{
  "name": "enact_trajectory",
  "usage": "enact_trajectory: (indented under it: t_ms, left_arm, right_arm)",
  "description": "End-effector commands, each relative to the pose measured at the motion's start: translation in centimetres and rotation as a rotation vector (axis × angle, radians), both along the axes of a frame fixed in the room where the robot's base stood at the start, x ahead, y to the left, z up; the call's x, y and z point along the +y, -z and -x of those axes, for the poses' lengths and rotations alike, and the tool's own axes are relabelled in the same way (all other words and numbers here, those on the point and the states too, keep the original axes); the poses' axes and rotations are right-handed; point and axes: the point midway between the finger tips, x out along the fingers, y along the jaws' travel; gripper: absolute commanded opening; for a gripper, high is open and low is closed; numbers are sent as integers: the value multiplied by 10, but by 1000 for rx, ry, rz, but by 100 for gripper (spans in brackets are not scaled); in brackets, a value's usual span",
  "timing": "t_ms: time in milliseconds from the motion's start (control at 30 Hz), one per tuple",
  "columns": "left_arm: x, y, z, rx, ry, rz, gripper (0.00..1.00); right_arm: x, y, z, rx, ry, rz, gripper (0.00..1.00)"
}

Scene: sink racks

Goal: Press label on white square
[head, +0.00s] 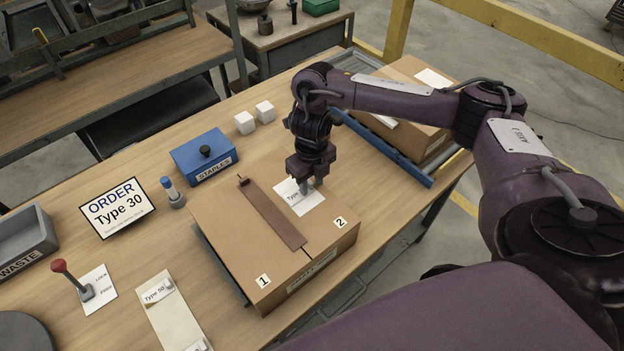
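A closed cardboard box (222,222) lies on the wooden table, with a brown strip (272,215) across its top and number marks 1 and 2. A white square (315,197) is on the box top, right of the strip. A label (292,197) with the word "Type" lies on or just over the square; its number is hidden by my gripper. My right gripper (308,188) points down at the label and square. Its fingertips look close together, but whether they grip the label or only touch it is unclear. My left gripper is out of view.
A label sheet (174,318) shows a "Type 50" label. A blue staples box (203,157), a blue-capped marker (172,191), white cubes (245,122), a red-knobbed lever (72,278) and a waste bin (22,240) stand around the box.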

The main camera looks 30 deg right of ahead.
Motion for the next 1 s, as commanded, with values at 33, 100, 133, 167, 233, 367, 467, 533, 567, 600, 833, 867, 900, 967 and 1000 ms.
enact_trajectory:
  t_ms: [33, 100, 133, 167, 233, 367, 467, 533, 567, 600, 833, 867, 900, 967, 1000]
  left_arm:
    - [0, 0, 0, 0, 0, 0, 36]
    - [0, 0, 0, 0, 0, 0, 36]
    - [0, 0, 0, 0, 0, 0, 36]
    - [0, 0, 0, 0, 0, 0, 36]
    - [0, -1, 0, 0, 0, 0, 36]
    - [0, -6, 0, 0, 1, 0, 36]
    - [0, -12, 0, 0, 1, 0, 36]
    - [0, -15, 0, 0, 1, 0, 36]
    - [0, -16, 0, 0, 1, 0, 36]
    - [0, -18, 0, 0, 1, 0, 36]
    - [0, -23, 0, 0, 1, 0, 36]
    - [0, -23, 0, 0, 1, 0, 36]
    - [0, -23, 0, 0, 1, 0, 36]
    - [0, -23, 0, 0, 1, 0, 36]
    - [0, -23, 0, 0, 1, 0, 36]
  right_arm:
    - [0, 0, 0, 0, -1, -1, 35]
    - [0, 0, 0, 0, 0, 0, 35]
    - [0, 0, 0, 0, 0, 0, 35]
    - [0, 0, 0, 0, 0, 0, 35]
    - [0, -2, -1, -2, 0, 0, 35]
    - [0, -16, -2, -5, -2, 0, 35]
    - [-1, -33, -2, -5, -1, 1, 35]
    - [0, -44, -2, -5, -2, 2, 35]
    - [0, -49, -2, -5, -2, 1, 35]
    - [0, -55, -2, -5, -2, 2, 35]
    - [0, -76, -1, -2, -1, 1, 35]
    - [0, -76, -1, -1, -1, 1, 35]
    - [0, -77, -1, 0, -1, 1, 35]
    - [0, -78, 0, 0, -1, 0, 35]
    - [0, -78, 0, 0, 0, 0, 35]
